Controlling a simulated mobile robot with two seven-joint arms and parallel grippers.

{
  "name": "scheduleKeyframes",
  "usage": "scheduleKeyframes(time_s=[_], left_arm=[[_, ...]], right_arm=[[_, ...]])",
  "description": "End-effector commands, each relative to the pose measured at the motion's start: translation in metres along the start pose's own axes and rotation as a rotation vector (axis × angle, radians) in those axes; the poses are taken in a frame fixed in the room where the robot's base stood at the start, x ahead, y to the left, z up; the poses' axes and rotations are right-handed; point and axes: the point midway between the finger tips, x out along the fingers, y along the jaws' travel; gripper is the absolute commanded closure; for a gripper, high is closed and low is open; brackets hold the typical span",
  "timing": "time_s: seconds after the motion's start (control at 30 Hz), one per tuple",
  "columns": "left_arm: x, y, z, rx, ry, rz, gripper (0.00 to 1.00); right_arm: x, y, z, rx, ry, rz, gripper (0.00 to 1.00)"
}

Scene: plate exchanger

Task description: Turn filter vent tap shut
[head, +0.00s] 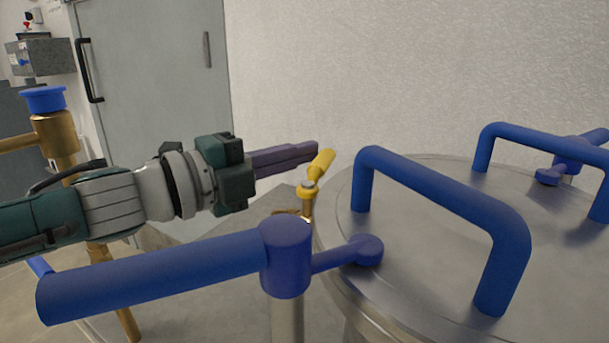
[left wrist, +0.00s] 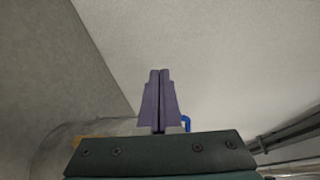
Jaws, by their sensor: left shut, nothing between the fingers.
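The filter vent tap has a yellow handle (head: 321,163) on a small brass-coloured stem, beside the left edge of the round steel lid (head: 425,190). The handle is tilted, its upper end leaning right. My left gripper (head: 316,148) comes in from the left, its purple fingers shut and empty. In the head view the fingertips appear right at the upper end of the handle; I cannot tell whether they touch it. In the left wrist view the closed fingers (left wrist: 160,75) point away toward the wall, and the tap is not clearly seen. My right gripper is not in view.
A blue clamp bar (head: 150,275) crosses in front, below my left arm. A blue lid handle (head: 440,195) rises from the lid, with another blue handle (head: 545,135) behind. A brass pipe with a blue cap (head: 43,99) stands left. A grey door (head: 145,90) is behind.

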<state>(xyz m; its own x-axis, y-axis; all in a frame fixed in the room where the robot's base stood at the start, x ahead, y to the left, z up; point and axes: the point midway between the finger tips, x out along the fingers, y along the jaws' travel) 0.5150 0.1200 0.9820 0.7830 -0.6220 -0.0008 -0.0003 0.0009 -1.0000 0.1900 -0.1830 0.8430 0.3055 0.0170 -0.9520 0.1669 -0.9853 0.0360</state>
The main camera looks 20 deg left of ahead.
Motion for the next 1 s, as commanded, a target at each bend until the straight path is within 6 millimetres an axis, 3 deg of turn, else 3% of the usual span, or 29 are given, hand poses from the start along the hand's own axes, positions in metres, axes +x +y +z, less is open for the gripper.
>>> scheduleKeyframes(time_s=[0.77, 1.0], left_arm=[[0.0082, -0.0003, -0.0053, 0.000, 0.001, -0.001, 1.00], [-0.0010, 0.0002, -0.0052, -0.002, 0.000, 0.001, 1.00]], right_arm=[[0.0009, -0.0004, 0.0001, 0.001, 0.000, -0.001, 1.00], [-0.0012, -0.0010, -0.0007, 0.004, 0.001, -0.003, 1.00]])
